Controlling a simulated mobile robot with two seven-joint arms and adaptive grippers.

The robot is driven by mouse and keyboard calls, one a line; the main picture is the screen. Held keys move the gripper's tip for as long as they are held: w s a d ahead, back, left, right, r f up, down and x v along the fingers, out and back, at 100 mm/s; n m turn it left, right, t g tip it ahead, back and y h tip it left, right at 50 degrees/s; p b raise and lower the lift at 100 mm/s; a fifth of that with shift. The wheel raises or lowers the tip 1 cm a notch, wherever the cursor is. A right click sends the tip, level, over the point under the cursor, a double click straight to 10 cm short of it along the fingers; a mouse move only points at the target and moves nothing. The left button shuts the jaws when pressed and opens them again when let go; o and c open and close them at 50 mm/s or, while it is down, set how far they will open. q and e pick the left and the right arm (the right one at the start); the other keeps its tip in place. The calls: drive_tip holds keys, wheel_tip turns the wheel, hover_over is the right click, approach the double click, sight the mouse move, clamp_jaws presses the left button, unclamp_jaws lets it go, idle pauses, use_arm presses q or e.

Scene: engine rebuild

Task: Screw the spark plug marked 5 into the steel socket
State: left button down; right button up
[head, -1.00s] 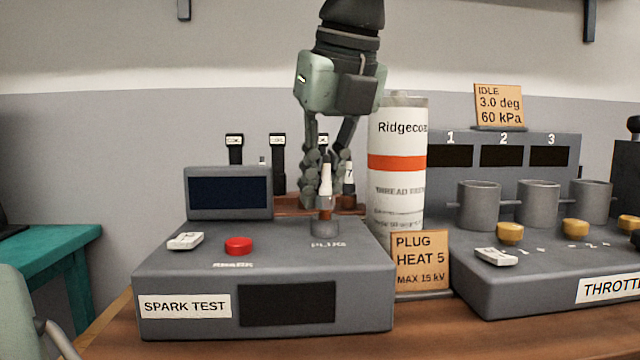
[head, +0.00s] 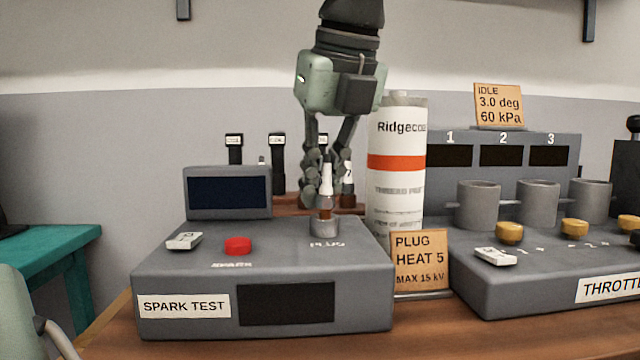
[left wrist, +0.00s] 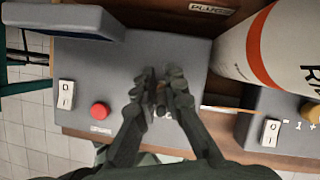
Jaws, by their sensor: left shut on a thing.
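The spark plug (head: 326,180) has a white insulator and a metal lower body with a brownish band. It stands upright at the steel socket (head: 324,228) marked PLUG on the spark test box. How deep it sits in the socket I cannot tell; the band shows above the rim. I cannot read its number. My left gripper (head: 325,188) points down from above, its fingers shut on the plug. In the left wrist view the fingers (left wrist: 160,84) meet over the socket area and hide most of the plug. My right gripper is not in view.
The spark test box (head: 180,270) has a red button (head: 238,245) and a white switch (head: 184,240). A tall Ridgecoat can (head: 397,140) stands close on the right. Behind is a plug rack (head: 290,203) holding another plug (head: 348,178). A throttle bench (head: 520,270) stands further right.

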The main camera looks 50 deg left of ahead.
use_arm(q)
drive_tip(key=shift+w+d+m+t, duration=0.1)
drive_tip(key=shift+m+t, duration=0.2)
drive_tip(key=shift+m, duration=0.4)
drive_tip(key=m, duration=0.1)
drive_tip(key=m+t+h, duration=0.1)
drive_tip(key=m, duration=0.2)
drive_tip(key=shift+w+d, duration=0.2)
drive_tip(key=shift+w, duration=0.05)
drive_tip(key=m, duration=0.1)
drive_tip(key=m+h, duration=0.1)
drive_tip(key=m, duration=0.1)
drive_tip(key=m+t, duration=0.1)
drive_tip(key=shift+w+d+h+p, duration=0.15)
drive_tip(key=shift+d+h+p, duration=0.1)
drive_tip(key=shift+h+p, duration=0.15)
drive_tip(key=shift+d+r+m+t+h+p, duration=0.15)
drive_tip(key=shift+m+t+h+p, duration=0.2)
drive_tip(key=shift+m, duration=0.75)
drive_tip(key=m+h+p, duration=0.1)
drive_tip(key=m, duration=0.1)
drive_tip(key=shift+d+m, duration=0.15)
drive_tip(key=shift+m, duration=0.25)
drive_tip(key=shift+d+m+h+p, duration=0.15)
drive_tip(key=shift+m+h+p, duration=0.2)
drive_tip(key=shift+m+p, duration=0.3)
drive_tip(key=shift+d+m+h+p, duration=0.2)
drive_tip(key=shift+m+h+p, duration=0.55)
drive_tip(key=shift+m, duration=0.9)
